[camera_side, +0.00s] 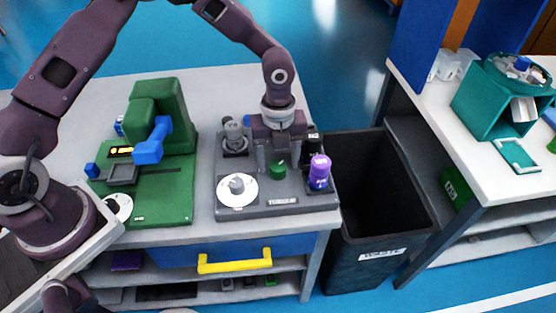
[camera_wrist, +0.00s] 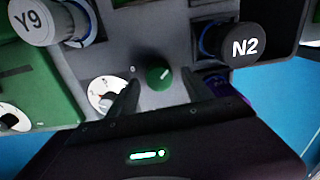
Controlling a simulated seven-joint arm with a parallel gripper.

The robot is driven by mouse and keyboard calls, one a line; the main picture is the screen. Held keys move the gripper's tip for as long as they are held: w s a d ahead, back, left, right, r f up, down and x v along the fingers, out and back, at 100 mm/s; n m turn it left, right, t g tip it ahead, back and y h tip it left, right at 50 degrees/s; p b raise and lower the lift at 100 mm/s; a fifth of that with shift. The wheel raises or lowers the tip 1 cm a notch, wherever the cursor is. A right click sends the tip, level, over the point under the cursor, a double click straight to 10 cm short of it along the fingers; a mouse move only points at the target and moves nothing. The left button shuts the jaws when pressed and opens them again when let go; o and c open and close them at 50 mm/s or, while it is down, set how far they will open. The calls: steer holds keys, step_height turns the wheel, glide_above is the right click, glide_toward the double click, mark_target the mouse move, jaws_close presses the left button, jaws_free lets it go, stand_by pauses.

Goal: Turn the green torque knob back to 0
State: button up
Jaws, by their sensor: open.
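The green torque knob (camera_side: 278,169) stands on the grey torque station (camera_side: 225,206), right of the white dial. In the wrist view the green knob (camera_wrist: 158,75) has a pale mark on its top and lies ahead of and between my fingertips. My gripper (camera_side: 278,160) points down over the station, close to the knob. Its two dark fingers (camera_wrist: 163,88) are spread apart with the knob between them, and I cannot tell whether either touches it. A small "0" label (camera_wrist: 132,69) shows at the knob's upper left in the wrist view.
A white dial (camera_side: 237,190) lies to the left. In the wrist view, N2 (camera_wrist: 238,42) and Y9 (camera_wrist: 38,20) containers stand nearby. A green machine (camera_side: 155,170) is further left; a black bin (camera_side: 375,210) is right.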

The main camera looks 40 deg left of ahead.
steer(key=shift+f, duration=0.3)
jaws_close()
